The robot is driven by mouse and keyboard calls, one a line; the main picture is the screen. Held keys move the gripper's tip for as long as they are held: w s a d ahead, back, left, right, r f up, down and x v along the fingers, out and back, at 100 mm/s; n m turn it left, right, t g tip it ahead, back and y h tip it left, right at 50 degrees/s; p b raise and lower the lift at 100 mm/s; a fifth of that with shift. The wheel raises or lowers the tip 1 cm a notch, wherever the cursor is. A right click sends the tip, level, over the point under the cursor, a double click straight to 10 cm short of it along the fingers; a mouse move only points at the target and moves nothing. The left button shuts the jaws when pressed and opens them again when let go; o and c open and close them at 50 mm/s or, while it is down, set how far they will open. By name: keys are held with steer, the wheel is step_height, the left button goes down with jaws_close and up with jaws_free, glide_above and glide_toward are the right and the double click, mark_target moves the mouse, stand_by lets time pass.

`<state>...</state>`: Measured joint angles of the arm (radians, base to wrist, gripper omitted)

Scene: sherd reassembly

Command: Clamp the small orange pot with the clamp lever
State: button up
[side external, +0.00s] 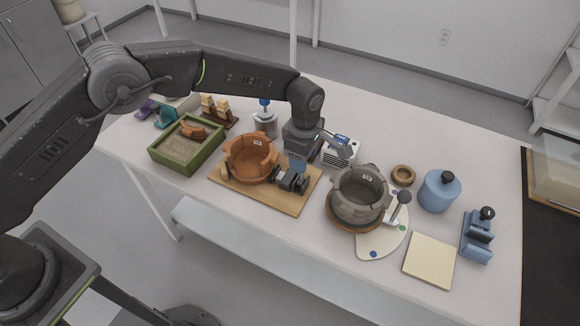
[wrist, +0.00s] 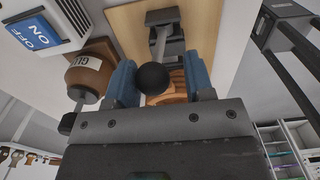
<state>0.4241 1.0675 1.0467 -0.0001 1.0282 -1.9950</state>
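The small orange pot (side external: 248,160) has a broken, uneven rim and stands upright on a wooden board (side external: 288,197). A black clamp (side external: 292,183) is on the board beside the pot's right side. My gripper (side external: 297,168) points down above the clamp. In the wrist view the clamp lever's round black knob (wrist: 153,78) lies between the blue fingers of my gripper (wrist: 160,83). The fingers are apart, with a gap on the knob's right; contact on the left cannot be told. Part of the orange pot (wrist: 177,86) shows behind the knob. The side view hides the knob.
A grey pot (side external: 358,195) in a brown dish and a white ON/OFF box (side external: 340,150) stand right of my gripper. A green sand tray (side external: 187,168) is left of the board. A blue jar (side external: 439,192) and blue holder (side external: 477,236) stand far right.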

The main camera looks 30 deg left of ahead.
steer(key=shift+s+f, duration=0.4)
steer(key=shift+s, duration=0.8)
steer(key=shift+s+f, duration=0.4)
steer(key=shift+s, duration=0.75)
steer(key=shift+s+f, duration=0.4)
steer(key=shift+s, duration=0.8)
steer(key=shift+w+r, duration=0.1)
steer(key=shift+r, duration=2.6)
steer(key=s+a+r+m+t, duration=0.1)
steer(key=s+a+r+m, duration=0.25)
steer(key=a+r, duration=0.45)
steer(key=s+a+r+m+t, duration=0.25)
steer(key=a+r+m, duration=0.2)
steer(key=r, duration=0.65)
steer(key=s+a+r+m+t, duration=0.1)
steer(key=s+a+m, duration=0.4)
steer(key=s, duration=0.4)
steer(key=s+a+r+m+t, duration=0.1)
steer(key=s+a+r+m, duration=0.1)
steer(key=s+a+m, duration=0.3)
steer(key=s+a, duration=0.1)
steer(key=s, duration=0.3)
steer(key=shift+r, duration=0.3)
